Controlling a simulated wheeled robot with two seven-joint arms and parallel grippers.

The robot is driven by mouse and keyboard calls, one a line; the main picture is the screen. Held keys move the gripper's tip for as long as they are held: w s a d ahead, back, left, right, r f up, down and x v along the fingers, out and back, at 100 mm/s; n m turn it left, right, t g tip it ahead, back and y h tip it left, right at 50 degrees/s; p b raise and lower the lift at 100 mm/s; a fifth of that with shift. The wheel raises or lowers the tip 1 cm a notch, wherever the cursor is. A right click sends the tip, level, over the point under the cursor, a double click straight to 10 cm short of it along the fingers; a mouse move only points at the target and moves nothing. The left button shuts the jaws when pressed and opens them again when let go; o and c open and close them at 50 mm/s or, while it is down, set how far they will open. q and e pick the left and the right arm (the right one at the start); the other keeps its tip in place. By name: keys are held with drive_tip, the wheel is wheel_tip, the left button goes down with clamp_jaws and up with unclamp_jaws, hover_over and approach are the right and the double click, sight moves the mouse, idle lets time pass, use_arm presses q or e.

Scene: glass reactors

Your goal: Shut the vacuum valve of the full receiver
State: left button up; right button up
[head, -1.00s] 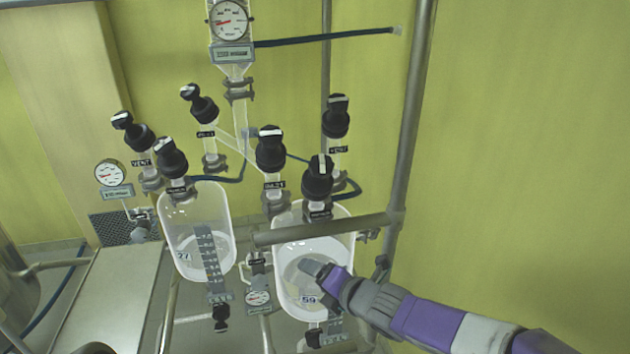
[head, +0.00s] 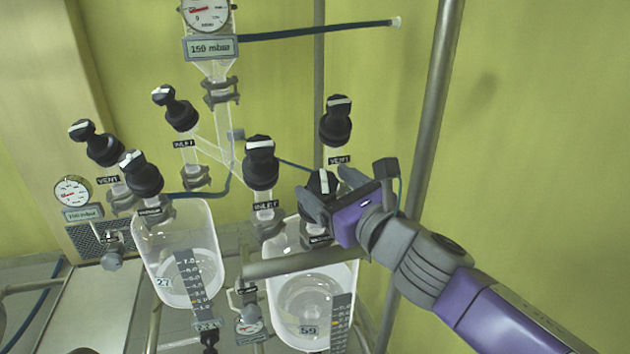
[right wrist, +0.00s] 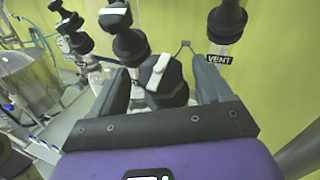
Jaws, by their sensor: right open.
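The right receiver (head: 280,325), marked 59, and the left receiver (head: 150,262), marked 27, are clear vessels holding clear liquid; I cannot tell which is fuller. The right receiver's vacuum valve (head: 322,182) has a black knob with a white bar, upright in the head view. Its label is partly hidden. My right gripper (head: 330,190) is open around this knob. In the right wrist view the knob (right wrist: 172,92) sits between the two fingers, with gaps visible on both sides. The left receiver's vacuum valve (head: 141,176) stands apart, far left. My left gripper is not in view.
The right vent valve (head: 336,120) stands just above my right gripper, and the right inlet valve (head: 261,165) to its left. A steel post (head: 432,120) rises to the right. A horizontal pipe (head: 285,265) crosses below. A gauge display (head: 210,47) reads 150 mbar.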

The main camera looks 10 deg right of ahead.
sight(316, 177)
drive_tip(key=shift+b+x, duration=0.45)
drive_tip(key=shift+x, duration=1.5)
drive_tip(key=shift+c, duration=0.3)
